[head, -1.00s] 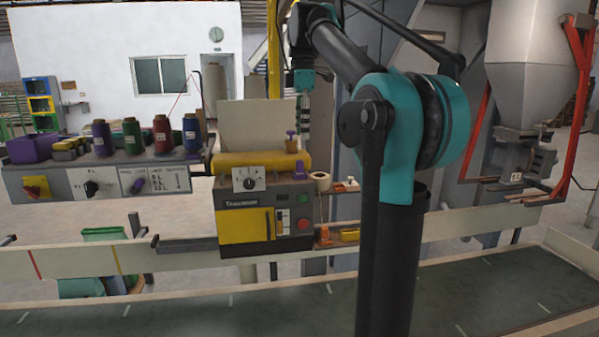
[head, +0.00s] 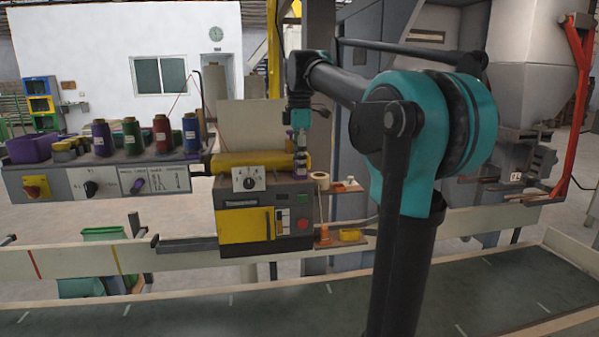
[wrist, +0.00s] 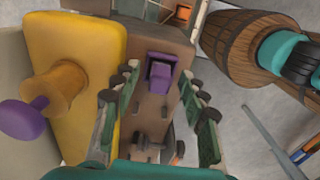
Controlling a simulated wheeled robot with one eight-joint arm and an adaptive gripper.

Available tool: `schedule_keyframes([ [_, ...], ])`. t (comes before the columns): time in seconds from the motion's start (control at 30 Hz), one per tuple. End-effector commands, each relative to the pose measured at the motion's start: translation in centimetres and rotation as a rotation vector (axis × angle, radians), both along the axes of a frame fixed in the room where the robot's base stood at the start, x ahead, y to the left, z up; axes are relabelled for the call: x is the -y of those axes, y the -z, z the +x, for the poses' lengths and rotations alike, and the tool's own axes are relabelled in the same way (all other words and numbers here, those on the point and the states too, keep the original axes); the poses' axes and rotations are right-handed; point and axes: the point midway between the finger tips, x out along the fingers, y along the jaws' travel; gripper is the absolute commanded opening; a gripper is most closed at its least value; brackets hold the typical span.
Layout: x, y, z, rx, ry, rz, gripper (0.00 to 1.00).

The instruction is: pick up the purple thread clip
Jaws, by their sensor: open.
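The purple thread clip (wrist: 160,74) stands on the brown-grey top of the sewing machine in the wrist view. It lies between my gripper's fingertips in that picture, with no clear contact. My gripper (wrist: 160,84) is open, one finger on each side, and nothing is held. In the head view my gripper (head: 300,148) points down over the right part of the machine (head: 262,196). A bit of purple shows under it there, but the clip is mostly hidden by the gripper.
A yellow spool-like post with a purple knob (wrist: 22,119) stands left of my gripper on the yellow housing (wrist: 85,60). A wood-textured rounded object (wrist: 232,47) is at the upper right. The thread rack (head: 100,178) with several spools is farther left.

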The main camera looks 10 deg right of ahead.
Motion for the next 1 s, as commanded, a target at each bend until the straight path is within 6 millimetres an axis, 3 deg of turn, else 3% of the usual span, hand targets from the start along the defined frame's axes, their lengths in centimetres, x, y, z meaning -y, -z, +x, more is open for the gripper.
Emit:
schedule_keyframes([
  [0.1,0.0,0.0,0.0,0.000,0.000,0.000,0.42],
  [0.43,0.0,0.0,0.0,0.000,0.000,0.000,0.01],
  [0.77,0.0,-0.2,0.0,0.000,0.000,0.000,0.00],
  [1.0,0.0,-2.1,0.1,0.000,0.000,0.000,0.00],
])
